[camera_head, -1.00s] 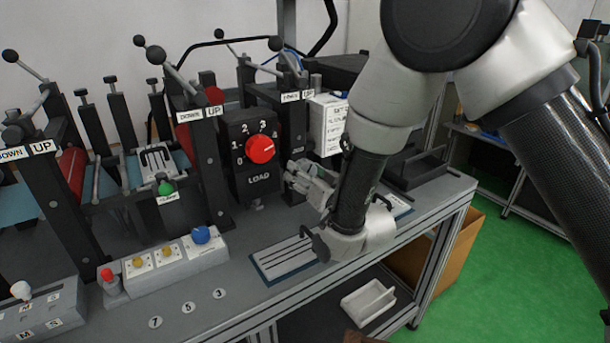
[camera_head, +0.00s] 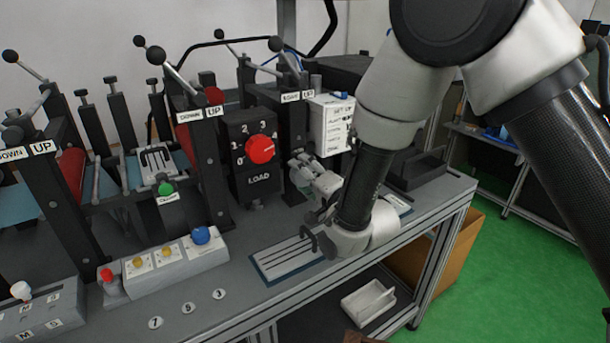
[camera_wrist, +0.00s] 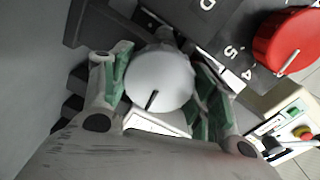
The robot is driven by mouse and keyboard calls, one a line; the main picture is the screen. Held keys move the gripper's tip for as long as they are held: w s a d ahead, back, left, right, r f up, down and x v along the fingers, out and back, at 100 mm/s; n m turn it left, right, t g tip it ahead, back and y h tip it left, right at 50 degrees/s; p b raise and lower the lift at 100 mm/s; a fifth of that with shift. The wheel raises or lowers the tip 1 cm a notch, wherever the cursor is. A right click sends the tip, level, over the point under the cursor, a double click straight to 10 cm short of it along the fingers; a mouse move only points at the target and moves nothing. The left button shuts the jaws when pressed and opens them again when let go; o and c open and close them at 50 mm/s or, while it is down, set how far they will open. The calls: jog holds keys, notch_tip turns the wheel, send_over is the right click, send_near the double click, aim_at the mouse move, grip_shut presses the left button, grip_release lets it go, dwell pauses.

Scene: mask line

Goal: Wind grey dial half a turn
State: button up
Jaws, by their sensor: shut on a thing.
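The grey dial (camera_wrist: 160,82) is a round pale knob with a short dark line on its face. It shows in the middle of the wrist view, with the line pointing to the lower left. My gripper (camera_wrist: 162,92) has its green-padded fingers on either side of the dial and is shut on it. In the head view my gripper (camera_head: 303,170) is at the right of the black LOAD panel, in front of a dark post. The dial is hidden there by the fingers.
The red LOAD knob (camera_head: 260,149) is close to the left of my gripper and also shows in the wrist view (camera_wrist: 288,42). A white labelled box (camera_head: 332,125) stands to the right. A button box (camera_head: 175,258) and striped plate (camera_head: 290,258) are on the bench.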

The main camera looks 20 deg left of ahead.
jog(key=shift+m, duration=1.5)
jog(key=shift+d, duration=0.1)
jog(key=o, duration=1)
jog(key=v, duration=0.7)
jog(key=shift+d, duration=0.2)
jog(key=shift+s, duration=0.1)
